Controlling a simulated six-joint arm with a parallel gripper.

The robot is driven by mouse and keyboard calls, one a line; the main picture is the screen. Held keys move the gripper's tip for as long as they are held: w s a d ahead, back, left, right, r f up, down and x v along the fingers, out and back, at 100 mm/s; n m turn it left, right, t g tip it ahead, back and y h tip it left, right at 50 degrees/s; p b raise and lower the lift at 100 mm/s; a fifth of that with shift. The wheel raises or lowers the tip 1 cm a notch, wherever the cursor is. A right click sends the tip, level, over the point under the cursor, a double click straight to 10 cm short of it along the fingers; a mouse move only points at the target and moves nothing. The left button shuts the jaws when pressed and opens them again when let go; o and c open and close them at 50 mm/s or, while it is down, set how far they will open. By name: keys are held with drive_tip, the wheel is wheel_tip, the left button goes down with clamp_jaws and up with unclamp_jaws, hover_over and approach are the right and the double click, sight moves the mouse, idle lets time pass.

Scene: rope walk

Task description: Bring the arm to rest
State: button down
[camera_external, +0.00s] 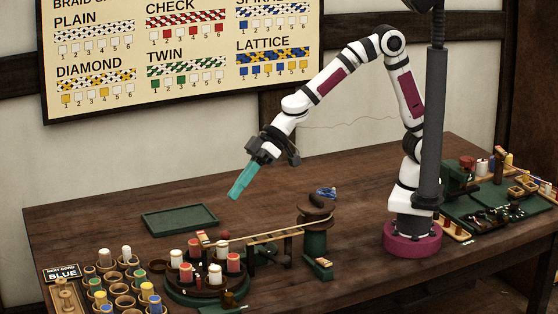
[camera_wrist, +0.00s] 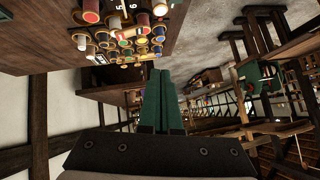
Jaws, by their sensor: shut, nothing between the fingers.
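My gripper (camera_external: 236,193) hangs in the air above the wooden table (camera_external: 110,216), pointing down and to the left. Its teal fingers are together with nothing between them. In the wrist view the shut green fingers (camera_wrist: 160,98) show at the centre, with the dark gripper body below them. The fingertips touch nothing in either view. My arm stands bent, with its elbow high and its base on the right part of the table.
A green tray (camera_external: 180,220) lies below the gripper. A carousel of red and white spools (camera_external: 201,274) stands in front, beside a winding post (camera_external: 316,217). Coloured spools in cups (camera_external: 125,282) fill the front left. A dark pole (camera_external: 433,130) rises by the arm. The table's back left is clear.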

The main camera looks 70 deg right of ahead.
drive_tip(key=w+d+r+m+t+h, duration=0.25)
drive_tip(key=w+d+r+t, duration=0.2)
drive_tip(key=d, duration=0.35)
drive_tip(key=d+r+m+h, duration=0.2)
drive_tip(key=d+m+h, duration=0.4)
drive_tip(key=d, duration=1.2)
drive_tip(key=s+d+f+m+g+h, duration=0.2)
drive_tip(key=s+d+f+m+g, duration=0.25)
drive_tip(key=s+d, duration=0.75)
drive_tip(key=s+a+f+g+y, duration=0.1)
drive_tip(key=s+a+g+y, duration=0.1)
drive_tip(key=s, duration=0.6)
drive_tip(key=s+a+f+g+y, duration=0.2)
drive_tip(key=s+a, duration=0.3)
drive_tip(key=s, duration=0.3)
drive_tip(key=shift+a+f+m+g, duration=0.15)
drive_tip(key=shift+f+m+g, duration=0.15)
drive_tip(key=shift+g, duration=0.3)
